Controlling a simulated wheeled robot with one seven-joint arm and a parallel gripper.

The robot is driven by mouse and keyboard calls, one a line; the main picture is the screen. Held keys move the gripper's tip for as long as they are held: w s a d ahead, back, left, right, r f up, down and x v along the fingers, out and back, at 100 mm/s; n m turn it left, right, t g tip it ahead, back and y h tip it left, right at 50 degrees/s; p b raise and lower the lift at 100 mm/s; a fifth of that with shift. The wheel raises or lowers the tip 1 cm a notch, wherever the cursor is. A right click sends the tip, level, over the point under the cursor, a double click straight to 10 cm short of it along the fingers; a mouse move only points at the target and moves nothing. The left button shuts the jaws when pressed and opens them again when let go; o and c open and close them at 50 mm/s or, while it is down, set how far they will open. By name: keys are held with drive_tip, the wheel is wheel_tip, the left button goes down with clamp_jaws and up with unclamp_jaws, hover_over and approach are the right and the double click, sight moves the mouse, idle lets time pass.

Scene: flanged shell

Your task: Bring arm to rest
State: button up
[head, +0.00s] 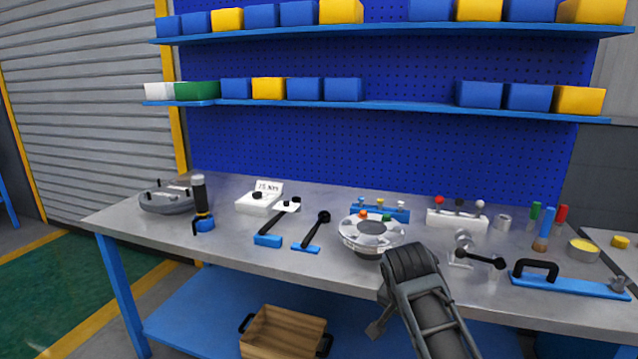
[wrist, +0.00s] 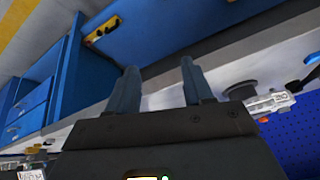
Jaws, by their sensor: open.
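My gripper (wrist: 157,78) shows in the wrist view with its two fingers apart and nothing between them. Behind the fingers are a blue surface and a pale edge, seen at a tilt. In the head view my arm (head: 425,295) rises from the bottom edge, right of centre, in front of the workbench (head: 330,278). My gripper's fingers cannot be made out clearly there. The flanged shell (head: 370,232), a round grey housing with orange and green plugs on top, stands on the bench just left of and behind my arm. No contact is visible.
Torque tools (head: 268,240) lie on the left half. A wooden crate (head: 283,333) is below. Shelves with bins (head: 300,90) hang behind.

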drive_tip(key=s+f+n+t+y, duration=0.1)
drive_tip(key=s+f+n+t, duration=0.1)
drive_tip(key=s+f, duration=0.75)
drive_tip(key=s+f+n+t+y, duration=0.15)
drive_tip(key=s+f, duration=0.45)
drive_tip(key=s, duration=0.7)
drive_tip(key=s+d+r+n+t, duration=0.15)
drive_tip(key=s+r, duration=0.25)
drive_tip(key=s, duration=0.6)
drive_tip(key=s+d+r+n+t, duration=0.15)
drive_tip(key=s+r, duration=0.25)
drive_tip(key=s, duration=0.7)
drive_tip(key=s+r+t, duration=0.3)
drive_tip(key=s+r, duration=0.8)
drive_tip(key=r, duration=0.4)
drive_tip(key=shift+s+d+r+n+t, duration=0.15)
drive_tip(key=shift+d+r+n+t, duration=0.2)
drive_tip(key=shift+d+n, duration=0.1)
